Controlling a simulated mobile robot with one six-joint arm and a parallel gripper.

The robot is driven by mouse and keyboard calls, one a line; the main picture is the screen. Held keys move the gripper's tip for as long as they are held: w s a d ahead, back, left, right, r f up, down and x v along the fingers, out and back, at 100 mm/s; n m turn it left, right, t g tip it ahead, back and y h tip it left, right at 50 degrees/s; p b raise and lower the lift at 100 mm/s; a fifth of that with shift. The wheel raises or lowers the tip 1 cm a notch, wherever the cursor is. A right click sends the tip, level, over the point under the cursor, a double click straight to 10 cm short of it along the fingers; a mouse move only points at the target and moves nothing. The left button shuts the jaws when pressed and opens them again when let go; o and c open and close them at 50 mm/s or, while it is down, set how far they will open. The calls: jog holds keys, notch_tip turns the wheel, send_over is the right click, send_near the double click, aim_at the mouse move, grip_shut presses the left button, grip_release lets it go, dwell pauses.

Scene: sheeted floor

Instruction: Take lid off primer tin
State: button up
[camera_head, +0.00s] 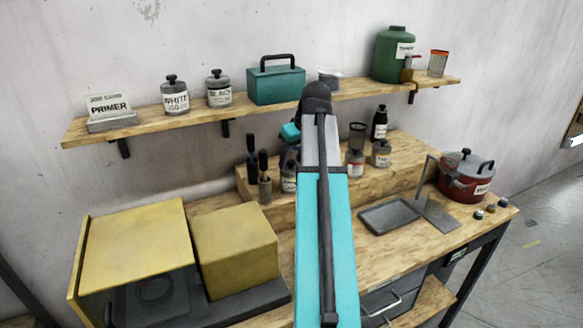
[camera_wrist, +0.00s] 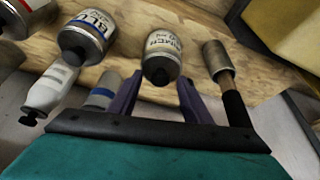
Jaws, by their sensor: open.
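My gripper (camera_wrist: 157,106) is open, its two purple fingers spread in the wrist view. A small grey tin (camera_wrist: 163,60) with a pale label and a dark knob on its lid lies between and just beyond the fingertips. Contact between fingers and lid is not visible. A job card (camera_head: 108,107) reading PRIMER stands on the shelf.
A red pot (camera_head: 465,182) and flat tray (camera_head: 389,217) are at the right. A yellow box (camera_head: 235,245) stands left. White and black tins sit on the shelf.

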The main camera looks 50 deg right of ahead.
aim_at(293, 162)
jog(key=c, duration=1.1)
jog(key=shift+c, duration=0.2)
jog(key=shift+r, duration=0.2)
jog(key=shift+r+b, duration=0.7)
jog(key=shift+r, duration=0.75)
jog(key=s+a+r+b, duration=0.1)
jog(key=s+a, duration=0.2)
jog(key=s, duration=0.4)
jog(key=s+a+b, duration=0.2)
jog(key=s+a, duration=0.1)
jog(key=s, duration=0.4)
jog(key=shift+s+r, duration=0.35)
jog(key=shift+s, duration=0.05)
